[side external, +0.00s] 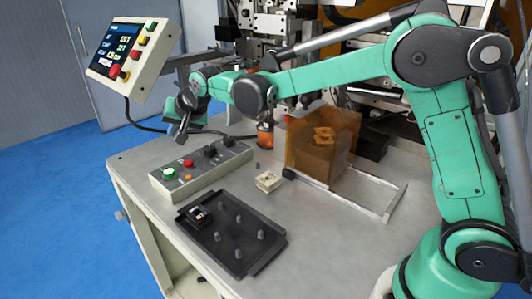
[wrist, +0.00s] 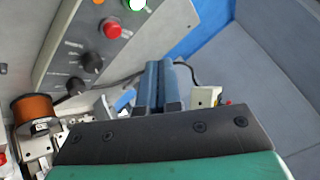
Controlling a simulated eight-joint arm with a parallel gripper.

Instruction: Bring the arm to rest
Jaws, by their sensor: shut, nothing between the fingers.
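My arm is teal and reaches left across the bench in the side external view. My gripper (side external: 182,136) is above and behind the grey control box (side external: 205,172), apart from it, near the bench's far left edge. In the wrist view the two blue-grey fingers of my gripper (wrist: 159,72) lie side by side, shut, with nothing seen between them.
A cream block (side external: 268,181), an amber cover (side external: 310,150) and a copper spool (side external: 265,136) stand behind. A display panel (side external: 134,58) hangs upper left.

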